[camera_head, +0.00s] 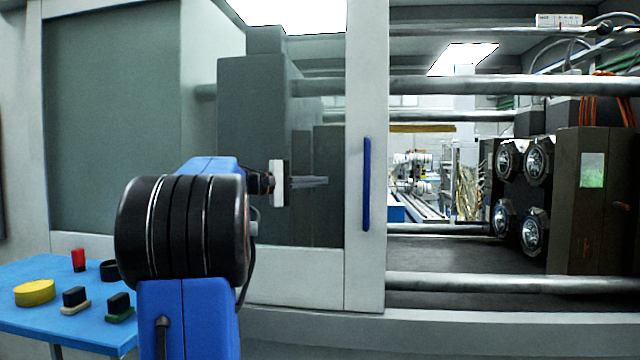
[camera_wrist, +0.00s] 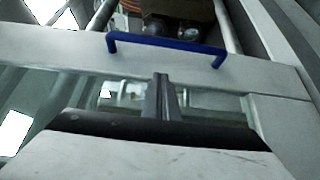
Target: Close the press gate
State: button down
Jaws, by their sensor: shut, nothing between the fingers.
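The press gate (camera_head: 364,90) is a pale grey sliding frame with a window. It stands at the left, and the press opening to its right is uncovered. Its blue vertical handle (camera_head: 367,184) is on the gate's right upright; the handle also shows in the wrist view (camera_wrist: 165,45), across the upper middle. My gripper (camera_head: 322,182) is in front of the gate window, left of the handle and apart from it. In the wrist view my gripper (camera_wrist: 160,80) has its fingers together and empty, pointing toward the handle.
A blue table (camera_head: 30,318) at lower left holds a yellow disc (camera_head: 34,292), a red piece (camera_head: 78,260) and several dark pieces. Inside the opening are horizontal steel bars (camera_head: 500,85) and a dark mould block (camera_head: 590,200) with round metal fittings.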

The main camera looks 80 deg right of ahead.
aim_at(352, 181)
jog(key=x, duration=0.3)
jog(key=a+x, duration=0.1)
jog(key=x, duration=0.2)
jog(key=s+x, duration=0.1)
jog(key=x, duration=0.2)
jog(key=shift+s+a, duration=0.1)
jog(key=shift+a, duration=0.05)
jog(key=shift+s, duration=0.75)
